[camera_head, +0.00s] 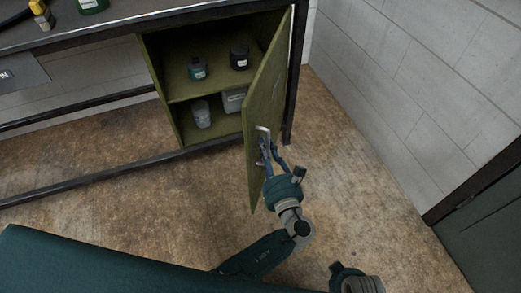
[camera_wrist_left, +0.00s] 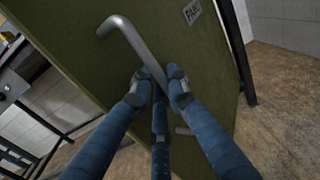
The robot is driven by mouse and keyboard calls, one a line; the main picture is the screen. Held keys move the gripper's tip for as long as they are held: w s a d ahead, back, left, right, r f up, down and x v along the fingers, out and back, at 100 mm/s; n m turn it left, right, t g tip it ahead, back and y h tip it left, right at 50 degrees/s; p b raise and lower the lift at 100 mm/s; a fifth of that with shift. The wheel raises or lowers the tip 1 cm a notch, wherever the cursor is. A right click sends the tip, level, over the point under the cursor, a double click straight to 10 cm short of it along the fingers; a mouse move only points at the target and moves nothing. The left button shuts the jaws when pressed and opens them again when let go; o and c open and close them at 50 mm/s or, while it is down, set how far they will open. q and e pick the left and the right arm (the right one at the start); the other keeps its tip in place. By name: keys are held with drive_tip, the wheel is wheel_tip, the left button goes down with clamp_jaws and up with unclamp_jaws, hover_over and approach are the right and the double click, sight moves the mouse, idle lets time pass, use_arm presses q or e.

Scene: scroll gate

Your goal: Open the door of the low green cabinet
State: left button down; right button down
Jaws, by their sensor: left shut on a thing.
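The low green cabinet (camera_head: 173,98) stands under the workbench with its front uncovered. Its door (camera_head: 268,90) is hinged on the right and stands wide open, swung out toward me. The door's metal bar handle (camera_head: 262,130) is on the outer face; it also shows large in the left wrist view (camera_wrist_left: 135,42). My left gripper (camera_head: 270,150) is at the handle, its blue fingers (camera_wrist_left: 160,82) shut on the bar. The fingers partly hide the lower part of the handle. My right gripper's fingers are not in view.
Inside the cabinet are a green-black jar (camera_head: 197,69), a dark jar (camera_head: 240,58), a grey container (camera_head: 202,114) and a grey box (camera_head: 235,100). A dark bench leg (camera_head: 292,90) stands behind the door. A block wall (camera_head: 400,90) is at right. Brown floor (camera_head: 120,165) is clear in front.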

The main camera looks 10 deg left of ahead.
use_arm(q)
drive_tip(key=shift+d+f, duration=0.1)
drive_tip(key=shift+d, duration=0.05)
drive_tip(key=c, duration=1.8)
unclamp_jaws()
drive_tip(key=shift+o, duration=0.2)
drive_tip(key=v, duration=0.7)
drive_tip(key=shift+s+d, duration=0.2)
